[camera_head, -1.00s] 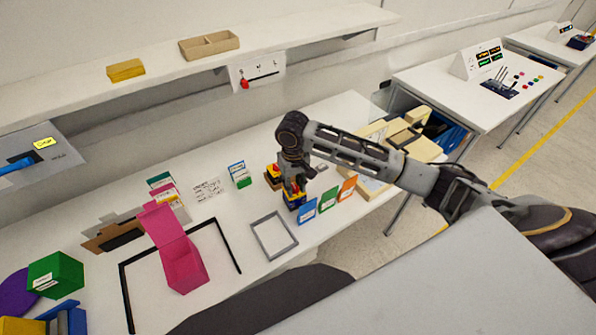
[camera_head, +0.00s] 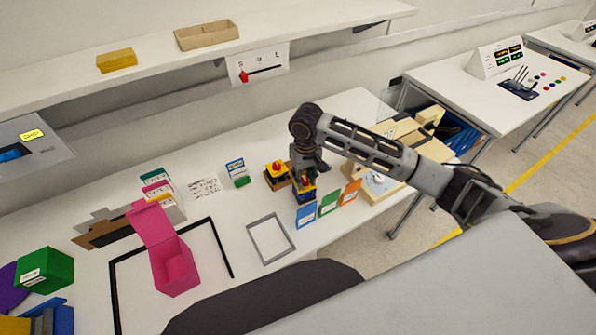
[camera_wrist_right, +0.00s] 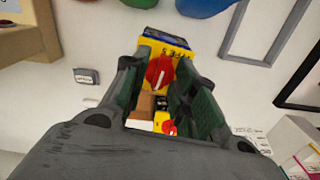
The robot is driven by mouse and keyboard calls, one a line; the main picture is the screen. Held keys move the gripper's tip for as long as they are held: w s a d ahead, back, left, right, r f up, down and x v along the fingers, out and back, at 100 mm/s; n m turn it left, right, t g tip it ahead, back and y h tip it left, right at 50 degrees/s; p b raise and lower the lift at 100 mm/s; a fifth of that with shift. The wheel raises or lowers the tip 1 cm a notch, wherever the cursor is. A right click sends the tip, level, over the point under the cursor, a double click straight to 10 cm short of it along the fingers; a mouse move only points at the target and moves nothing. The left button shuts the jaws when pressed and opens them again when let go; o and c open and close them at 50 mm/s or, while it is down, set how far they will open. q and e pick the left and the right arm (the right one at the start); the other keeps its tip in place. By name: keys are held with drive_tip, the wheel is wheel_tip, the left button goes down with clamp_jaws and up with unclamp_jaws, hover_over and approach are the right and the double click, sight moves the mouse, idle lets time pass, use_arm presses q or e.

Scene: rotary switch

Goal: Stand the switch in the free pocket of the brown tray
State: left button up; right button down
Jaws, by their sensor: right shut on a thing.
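The held switch is a yellow and blue block with a red knob (camera_wrist_right: 160,70). In the head view it shows small below my right gripper (camera_head: 304,180), partly hidden (camera_head: 304,195). My right gripper is shut on the switch, with its fingers on either side of it in the right wrist view (camera_wrist_right: 168,62). The brown tray (camera_head: 283,185) is just left of the held switch. A second yellow switch with a red knob (camera_head: 277,167) stands in it. The tray's free pocket is mostly hidden behind my gripper. My left gripper is not in view.
A grey frame (camera_head: 252,243) lies to the front left. A blue and green box (camera_head: 237,172) stands left of the tray.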

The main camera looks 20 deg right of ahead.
drive_tip(key=shift+w+a+r, duration=0.2)
drive_tip(key=shift+w+r, duration=0.05)
drive_tip(key=shift+r, duration=0.45)
drive_tip(key=shift+w+r, duration=0.45)
drive_tip(key=shift+r, duration=0.15)
drive_tip(key=w+d+r+p, duration=0.1)
drive_tip(key=w+d+r, duration=0.3)
drive_tip(key=w+d, duration=0.3)
drive_tip(key=shift+w+d+r+n+p, duration=0.25)
drive_tip(key=shift+w+r+n+p, duration=0.1)
drive_tip(key=shift+w+r+n, duration=0.1)
drive_tip(key=shift+n, duration=0.35)
